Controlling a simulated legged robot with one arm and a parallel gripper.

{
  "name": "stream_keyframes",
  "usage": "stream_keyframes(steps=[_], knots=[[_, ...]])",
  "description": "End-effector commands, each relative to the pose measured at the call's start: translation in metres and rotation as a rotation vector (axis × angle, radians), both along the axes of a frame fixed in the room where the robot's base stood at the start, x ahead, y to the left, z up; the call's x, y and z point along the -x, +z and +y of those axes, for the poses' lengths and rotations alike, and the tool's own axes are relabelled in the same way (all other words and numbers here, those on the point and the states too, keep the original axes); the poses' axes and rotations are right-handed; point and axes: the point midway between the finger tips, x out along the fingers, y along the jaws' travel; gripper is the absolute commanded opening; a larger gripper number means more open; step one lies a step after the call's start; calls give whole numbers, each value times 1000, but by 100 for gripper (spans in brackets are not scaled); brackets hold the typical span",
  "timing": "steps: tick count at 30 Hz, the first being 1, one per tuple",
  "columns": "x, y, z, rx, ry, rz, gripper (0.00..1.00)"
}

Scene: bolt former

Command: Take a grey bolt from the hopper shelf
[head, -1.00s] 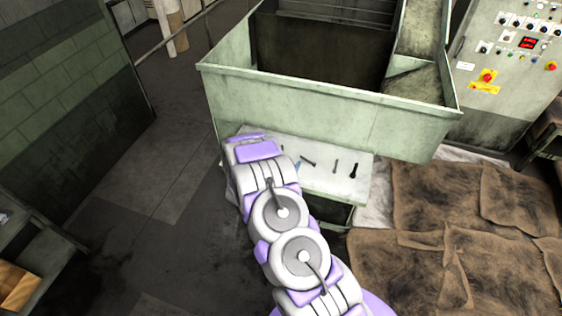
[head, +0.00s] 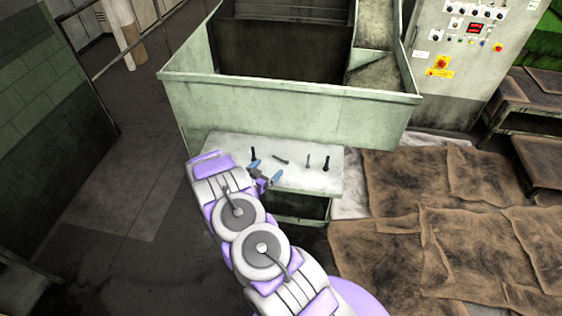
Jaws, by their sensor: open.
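The white hopper shelf (head: 305,183) juts out below the green hopper (head: 290,115). On it are several bolts in a loose row: a dark upright one (head: 254,153) at the left, a dark grey one lying on its side (head: 281,160), a thin greyer upright one (head: 308,161), and a black upright one (head: 326,163) at the right. My gripper (head: 266,170) has blue fingertips spread apart and empty, over the front left part of the shelf, close to the left bolt. Whether it touches anything is unclear. My arm hides the shelf's left front corner.
The hopper's front wall overhangs the back of the shelf. Brown sacking (head: 450,225) covers the floor at right. A control cabinet (head: 462,60) stands at the back right, with a dark bench (head: 530,100) beside it. The floor at left (head: 110,200) is clear.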

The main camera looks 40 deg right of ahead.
Motion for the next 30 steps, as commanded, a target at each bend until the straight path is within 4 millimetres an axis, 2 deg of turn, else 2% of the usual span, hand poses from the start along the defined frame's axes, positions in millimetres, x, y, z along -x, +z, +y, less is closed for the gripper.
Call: stream_keyframes(steps=[3,8,18,28,30], knots=[[-3,-4,-15,-1,-2,0,100],[-6,-6,-25,-4,-1,0,100],[-18,-14,-63,-4,-2,-3,100],[-20,-14,-68,-3,1,0,100],[-20,-14,-69,-4,1,0,94]])
